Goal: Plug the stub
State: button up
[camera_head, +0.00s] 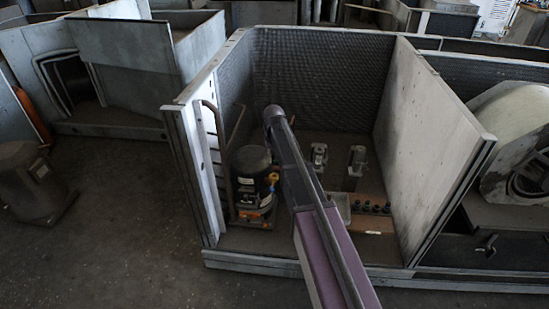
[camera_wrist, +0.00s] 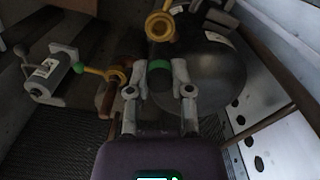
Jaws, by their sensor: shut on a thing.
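My gripper (camera_wrist: 159,85) shows in the wrist view with its two fingers shut on a small dark plug with a green band (camera_wrist: 158,69). A brass-yellow stub (camera_wrist: 160,26) with a round open-looking mouth is just beyond the plug, apart from it in the picture. The stub is beside a large black rounded vessel (camera_wrist: 212,75). In the head view the black vessel (camera_head: 250,165) stands upright at the left inside the housing, with a small brass fitting (camera_head: 273,178) on its side. My arm hides the gripper and plug there.
A brown block (camera_head: 368,221) with several dark plugs lies at the housing's right front. Housing walls (camera_head: 430,140) enclose the space. A bent pipe (camera_head: 225,150) rises by the vessel.

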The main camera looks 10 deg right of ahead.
jog(key=shift+f+b, duration=2.25)
jog(key=shift+f, duration=0.25)
jog(key=shift+f+b, duration=1.45)
jog(key=shift+b, duration=0.05)
dwell(1.3)
dwell(0.5)
jog(key=o, duration=0.9)
jog(key=o, duration=0.4)
jog(key=shift+o, duration=0.2)
jog(key=shift+r, duration=0.1)
jog(key=shift+r+p, duration=3.45)
jog(key=shift+p, duration=0.1)
